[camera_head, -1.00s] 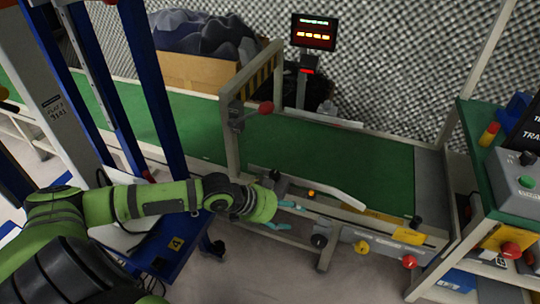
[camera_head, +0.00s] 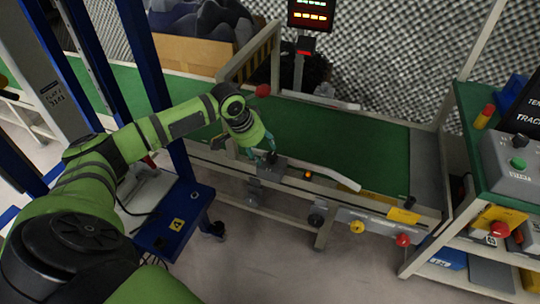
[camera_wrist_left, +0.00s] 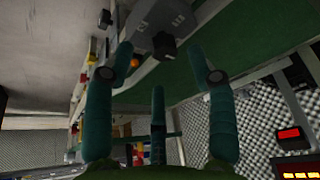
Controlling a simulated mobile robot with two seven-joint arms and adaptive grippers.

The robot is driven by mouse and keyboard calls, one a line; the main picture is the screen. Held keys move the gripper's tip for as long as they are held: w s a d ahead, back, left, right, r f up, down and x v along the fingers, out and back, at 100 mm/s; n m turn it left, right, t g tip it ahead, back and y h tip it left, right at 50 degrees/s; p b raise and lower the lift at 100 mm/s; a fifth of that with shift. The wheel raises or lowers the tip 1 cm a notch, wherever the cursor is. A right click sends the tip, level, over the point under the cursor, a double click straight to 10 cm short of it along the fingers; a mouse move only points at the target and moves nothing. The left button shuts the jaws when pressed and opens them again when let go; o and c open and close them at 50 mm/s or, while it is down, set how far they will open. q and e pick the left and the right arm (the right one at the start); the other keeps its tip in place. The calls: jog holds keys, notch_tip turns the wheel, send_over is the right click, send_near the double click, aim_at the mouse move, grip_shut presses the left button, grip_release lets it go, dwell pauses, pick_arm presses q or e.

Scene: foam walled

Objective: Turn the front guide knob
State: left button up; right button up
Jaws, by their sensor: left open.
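The front guide knob (camera_head: 271,158) is a small dark knob on a grey block at the near edge of the green conveyor, in the head view. In the left wrist view the dark knob (camera_wrist_left: 165,44) sits on the grey block's face, in line with the gap between my fingers. My left gripper (camera_head: 262,150), with teal fingers, is just above and beside the knob. In the left wrist view the gripper (camera_wrist_left: 160,58) is open, its fingers spread to either side of the knob; contact cannot be told. My right gripper is out of view.
A white curved guide (camera_head: 327,176) lies along the near side of the green belt (camera_head: 360,145). An orange button (camera_head: 307,175) sits right of the knob. Black (camera_head: 316,218), yellow (camera_head: 357,227) and red (camera_head: 403,240) controls line the conveyor's front. A blue-framed stand (camera_head: 178,220) is left.

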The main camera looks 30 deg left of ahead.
aim_at(271, 155)
pick_arm(q)
jog(key=shift+w+d, duration=0.2)
jog(key=shift+w, duration=0.35)
jog(key=shift+w+d, duration=0.2)
jog(key=shift+w, duration=0.35)
jog(key=x, duration=0.2)
jog(key=b+x, duration=0.1)
jog(key=shift+s+a+f, duration=0.15)
jog(key=shift+s, duration=0.1)
jog(key=shift+b+x, duration=0.3)
jog(key=shift+x, duration=0.55)
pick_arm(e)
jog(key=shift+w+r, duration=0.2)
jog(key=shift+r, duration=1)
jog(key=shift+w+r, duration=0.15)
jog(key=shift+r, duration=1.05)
pick_arm(q)
jog(key=c, duration=1.1)
